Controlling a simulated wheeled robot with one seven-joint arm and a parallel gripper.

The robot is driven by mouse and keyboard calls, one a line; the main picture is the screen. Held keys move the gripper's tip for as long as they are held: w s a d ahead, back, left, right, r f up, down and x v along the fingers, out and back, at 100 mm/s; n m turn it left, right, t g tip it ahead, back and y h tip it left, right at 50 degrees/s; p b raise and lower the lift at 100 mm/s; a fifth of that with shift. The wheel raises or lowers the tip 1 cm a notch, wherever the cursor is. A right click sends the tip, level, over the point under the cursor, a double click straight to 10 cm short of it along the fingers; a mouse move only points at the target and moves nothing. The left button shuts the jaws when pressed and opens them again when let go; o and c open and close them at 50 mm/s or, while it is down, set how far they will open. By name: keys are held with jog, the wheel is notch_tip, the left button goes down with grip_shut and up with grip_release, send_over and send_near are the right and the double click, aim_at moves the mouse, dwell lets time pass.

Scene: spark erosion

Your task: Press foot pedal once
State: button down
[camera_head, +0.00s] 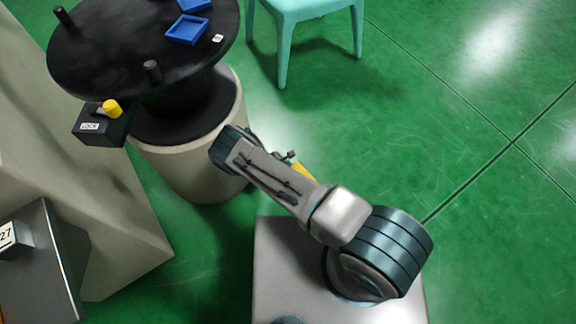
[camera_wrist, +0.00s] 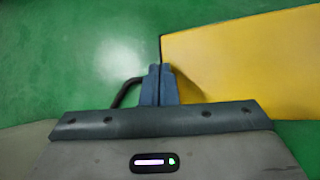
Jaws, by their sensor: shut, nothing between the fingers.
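In the wrist view, a flat yellow surface (camera_wrist: 245,60), which looks like the foot pedal, fills the upper right. Its left edge runs beside my gripper (camera_wrist: 158,72). The two fingers are pressed together with nothing between them. The fingertips are at the pedal's left edge, and a shadow falls on the yellow beside them. I cannot tell whether they touch it. In the head view only a small yellow part (camera_head: 302,172) shows past my arm, low near the floor. My arm hides the rest, and I cannot make out my fingers there.
A round dark table (camera_head: 110,60) on a pale drum base (camera_head: 190,165) stands at left, with blue trays (camera_head: 187,30) and a LOCK box (camera_head: 98,127) at its edge. A teal stool (camera_head: 300,12) stands behind. A dark curved piece (camera_wrist: 125,92) lies left of my fingers. The green floor at right is clear.

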jog(key=shift+w+a+r, duration=0.1)
jog(key=shift+w+r, duration=0.05)
jog(key=r, duration=0.1)
jog(key=w+r+p, duration=0.1)
jog(key=r, duration=0.1)
jog(key=a+r+p, duration=0.1)
jog(key=shift+w+r, duration=0.25)
jog(key=shift+r, duration=0.05)
dwell(0.7)
